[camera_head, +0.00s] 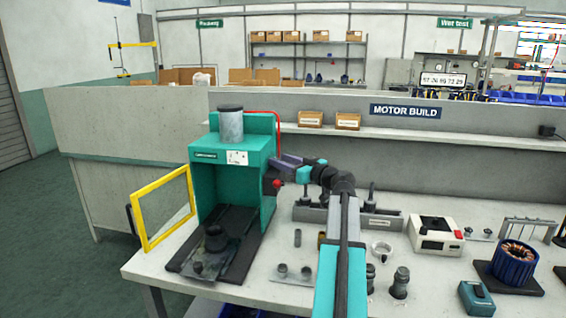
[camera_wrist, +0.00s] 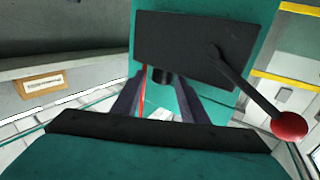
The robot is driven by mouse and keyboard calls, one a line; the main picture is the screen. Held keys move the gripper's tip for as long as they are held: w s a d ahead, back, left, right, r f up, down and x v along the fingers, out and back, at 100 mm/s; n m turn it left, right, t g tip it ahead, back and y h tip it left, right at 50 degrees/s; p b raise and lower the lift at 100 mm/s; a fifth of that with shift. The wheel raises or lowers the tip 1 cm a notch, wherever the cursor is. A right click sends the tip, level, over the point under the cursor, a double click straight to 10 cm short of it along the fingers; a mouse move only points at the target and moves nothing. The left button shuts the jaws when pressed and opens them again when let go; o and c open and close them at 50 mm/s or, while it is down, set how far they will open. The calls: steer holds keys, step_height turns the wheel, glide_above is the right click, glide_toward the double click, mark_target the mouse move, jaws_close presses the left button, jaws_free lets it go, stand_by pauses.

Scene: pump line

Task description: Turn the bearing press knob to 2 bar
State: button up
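The bearing press (camera_head: 203,185) is a teal frame with a grey cylinder on top, at left centre in the head view. In the wrist view a dark plate (camera_wrist: 180,45) is on its teal side. A short dark round part (camera_wrist: 162,78), which looks like the knob, shows at the plate's lower edge. My gripper (camera_head: 279,161) is at the press's right side. In the wrist view my gripper (camera_wrist: 161,84) is open, its fingers apart with the dark part between or just beyond the tips. Contact cannot be told. No pressure scale or reading is legible.
A lever with a red ball (camera_wrist: 289,126) sticks out from the plate close to my gripper. A red hose (camera_head: 278,122) runs behind the press. A yellow guard frame (camera_head: 163,206) stands at its left. Several parts and a white-red box (camera_head: 435,234) stand on the bench right of my arm.

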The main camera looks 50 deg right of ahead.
steer(key=shift+w+r+n+y+p, duration=0.1)
steer(key=shift+w+n+y+p, duration=0.15)
steer(key=shift+n+y+p, duration=0.65)
steer(key=shift+y+p, duration=0.45)
steer(key=shift+y, duration=0.05)
steer(key=n+y+p, duration=0.1)
steer(key=n+g+y+p, duration=0.1)
steer(key=y+p, duration=0.1)
steer(key=shift+d, duration=0.35)
steer(key=shift+d+n+g+y+p, duration=0.1)
steer(key=shift+n+g+y+p, duration=0.3)
steer(key=shift+y+p, duration=0.5)
